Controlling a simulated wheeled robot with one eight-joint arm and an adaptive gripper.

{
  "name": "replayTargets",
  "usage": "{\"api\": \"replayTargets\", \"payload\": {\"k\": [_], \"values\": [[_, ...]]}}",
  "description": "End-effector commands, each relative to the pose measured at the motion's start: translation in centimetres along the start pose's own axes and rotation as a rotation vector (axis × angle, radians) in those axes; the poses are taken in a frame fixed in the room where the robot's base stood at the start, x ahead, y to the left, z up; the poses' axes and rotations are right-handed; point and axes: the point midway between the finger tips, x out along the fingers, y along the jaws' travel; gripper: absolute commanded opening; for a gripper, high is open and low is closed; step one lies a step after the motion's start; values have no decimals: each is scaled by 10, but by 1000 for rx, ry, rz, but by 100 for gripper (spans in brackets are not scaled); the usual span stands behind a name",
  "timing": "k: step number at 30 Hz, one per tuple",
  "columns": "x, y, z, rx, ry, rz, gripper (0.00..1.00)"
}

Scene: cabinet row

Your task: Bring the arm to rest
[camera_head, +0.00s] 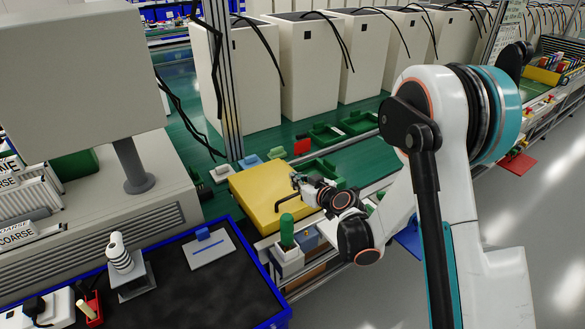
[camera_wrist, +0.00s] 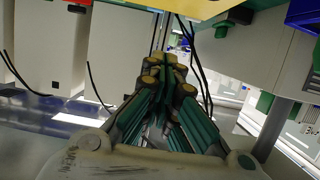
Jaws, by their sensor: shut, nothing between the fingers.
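My arm (camera_head: 445,110) reaches from the right side of the head view, bent, with its forearm folded down to the left. My gripper (camera_head: 299,182) is over the right side of a yellow panel or box (camera_head: 262,196), and I cannot tell whether it touches it. In the wrist view my gripper (camera_wrist: 168,72) has its fingers drawn together at the middle, shut with nothing between them. A yellow surface (camera_wrist: 200,8) shows at the top edge of that view.
A green bench (camera_head: 205,155) with several green trays (camera_head: 325,134) lies behind. Large pale cabinets (camera_head: 310,75) stand in a row at the back. A dark blue-edged table (camera_head: 200,285) is at front left. A green-handled item (camera_head: 287,232) stands close below my gripper. Grey floor is open at right.

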Motion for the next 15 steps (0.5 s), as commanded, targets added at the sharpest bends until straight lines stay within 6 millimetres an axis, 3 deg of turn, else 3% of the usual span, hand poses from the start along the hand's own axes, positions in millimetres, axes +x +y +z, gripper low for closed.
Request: {"api": "replayTargets", "payload": {"k": [8,15], "values": [[-6,0,12,0,-1,1,0],[-28,2,-15,17,-45,7,0]]}}
